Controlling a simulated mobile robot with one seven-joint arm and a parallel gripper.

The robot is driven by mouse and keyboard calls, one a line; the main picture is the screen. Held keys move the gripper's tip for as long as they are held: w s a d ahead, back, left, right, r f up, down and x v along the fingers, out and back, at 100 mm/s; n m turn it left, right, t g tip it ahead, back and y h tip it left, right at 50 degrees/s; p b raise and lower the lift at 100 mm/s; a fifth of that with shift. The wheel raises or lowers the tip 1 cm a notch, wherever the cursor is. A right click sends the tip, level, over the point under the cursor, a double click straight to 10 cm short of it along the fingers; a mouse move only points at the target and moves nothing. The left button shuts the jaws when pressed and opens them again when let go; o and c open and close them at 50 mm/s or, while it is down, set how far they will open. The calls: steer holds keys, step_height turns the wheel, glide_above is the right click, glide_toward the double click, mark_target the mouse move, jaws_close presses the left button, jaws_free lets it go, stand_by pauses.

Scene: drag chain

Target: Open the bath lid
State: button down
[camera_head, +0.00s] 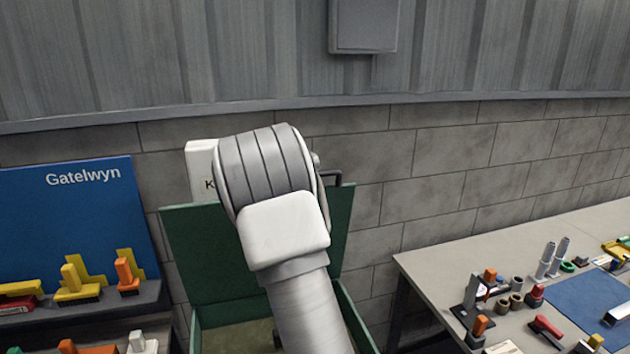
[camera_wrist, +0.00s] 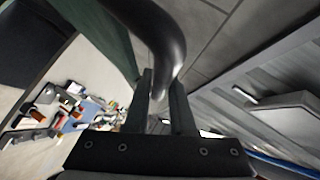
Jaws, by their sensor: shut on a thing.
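The green bath (camera_head: 355,318) stands against the wall in the head view, partly hidden behind my arm. Its green lid (camera_head: 192,250) stands raised at the back, close to upright, and the bath's interior shows below it. A dark bent handle (camera_head: 334,174) sticks up at the lid's upper right edge. In the wrist view the handle (camera_wrist: 160,35) runs down between the fingers of my gripper (camera_wrist: 162,85), which is shut on it. The green lid (camera_wrist: 105,35) shows beside the handle there. My gripper is hidden behind my arm in the head view.
A block wall (camera_head: 440,150) is close behind the lid, with a grey box (camera_head: 363,25) mounted higher up. A workbench (camera_head: 430,265) with tools and small parts stands at right.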

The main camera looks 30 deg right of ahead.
steer(key=shift+w+d+r, duration=0.15)
steer(key=shift+w+r, duration=0.05)
steer(key=shift+w, duration=0.4)
steer(key=c, duration=0.8)
jaws_free()
steer(key=shift+o, duration=0.2)
steer(key=shift+s, duration=0.1)
steer(key=b+v, duration=0.3)
steer(key=v, duration=1.4)
steer(key=shift+a, duration=0.2)
